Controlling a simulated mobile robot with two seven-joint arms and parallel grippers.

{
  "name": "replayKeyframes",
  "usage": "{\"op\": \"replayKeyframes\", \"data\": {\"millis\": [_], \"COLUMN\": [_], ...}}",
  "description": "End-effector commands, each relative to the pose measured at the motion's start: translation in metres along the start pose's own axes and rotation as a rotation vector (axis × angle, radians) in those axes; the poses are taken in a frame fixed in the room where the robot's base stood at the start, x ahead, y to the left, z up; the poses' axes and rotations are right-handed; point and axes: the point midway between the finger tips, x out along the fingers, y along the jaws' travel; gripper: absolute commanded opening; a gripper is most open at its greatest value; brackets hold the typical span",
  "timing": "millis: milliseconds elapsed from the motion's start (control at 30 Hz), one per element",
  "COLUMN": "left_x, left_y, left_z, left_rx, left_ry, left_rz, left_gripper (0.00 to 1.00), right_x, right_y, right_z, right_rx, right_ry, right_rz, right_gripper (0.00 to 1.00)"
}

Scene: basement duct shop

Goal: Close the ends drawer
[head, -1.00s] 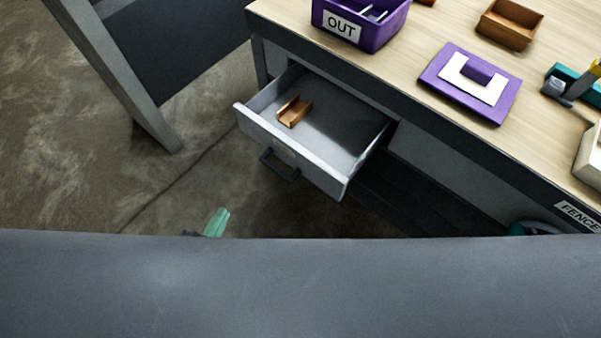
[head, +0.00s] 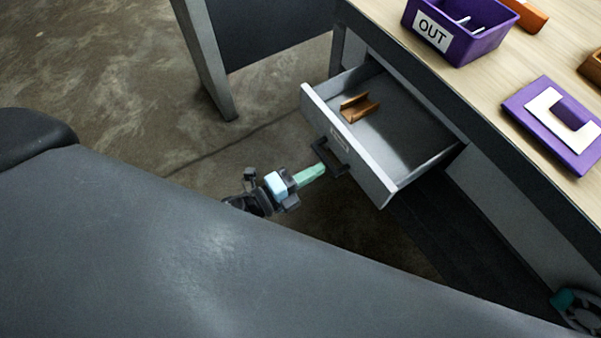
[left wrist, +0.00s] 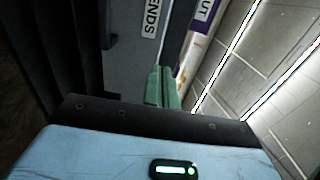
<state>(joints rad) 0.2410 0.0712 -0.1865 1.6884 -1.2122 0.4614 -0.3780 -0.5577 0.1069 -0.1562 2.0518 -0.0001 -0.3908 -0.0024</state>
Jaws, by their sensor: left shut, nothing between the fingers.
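The ends drawer (head: 372,175) is pulled out from under the bench in the head view, its grey front facing me. A dark bar handle (head: 330,158) is on its front. A small brown channel-shaped piece (head: 360,107) lies inside. The "ENDS" label (left wrist: 152,18) on the drawer front shows in the left wrist view. My left gripper (head: 322,169) is shut and empty, its green fingertips close to the handle; I cannot tell whether they touch. The shut fingers also show in the left wrist view (left wrist: 161,87).
The wooden bench top (head: 480,75) holds a purple "OUT" bin (head: 470,45), a purple tray with a white U shape (head: 560,125) and orange-brown pieces. A bench leg (head: 205,60) stands left of the drawer. A grey and teal round object (head: 578,312) is low at right.

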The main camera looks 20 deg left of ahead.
Motion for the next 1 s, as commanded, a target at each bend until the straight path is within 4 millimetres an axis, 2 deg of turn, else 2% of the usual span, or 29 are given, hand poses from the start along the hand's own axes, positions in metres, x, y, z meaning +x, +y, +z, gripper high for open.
{"op": "replayKeyframes", "data": {"millis": [33, 200, 433, 633, 1000], "left_x": [0.011, 0.043, 0.073, 0.083, 0.084], "left_y": [-0.001, -0.001, 0.000, 0.001, 0.001], "left_z": [0.001, 0.000, 0.000, 0.000, 0.000], "left_rx": [0.000, -0.002, -0.002, -0.001, -0.001], "left_ry": [-0.001, 0.000, -0.001, -0.001, 0.000], "left_rz": [-0.002, -0.002, 0.000, 0.001, 0.001], "left_gripper": [0.00, 0.00, 0.00, 0.00, 0.00], "right_x": [-0.001, -0.002, -0.002, -0.002, -0.002], "right_y": [0.000, 0.000, 0.000, 0.001, 0.001], "right_z": [0.002, 0.005, 0.005, 0.004, 0.002], "right_rx": [0.000, -0.001, -0.003, -0.003, -0.003], "right_ry": [-0.004, -0.011, -0.011, -0.008, -0.005], "right_rz": [0.000, 0.000, -0.001, -0.001, -0.001], "right_gripper": [0.36, 0.36, 0.36, 0.36, 0.36]}}
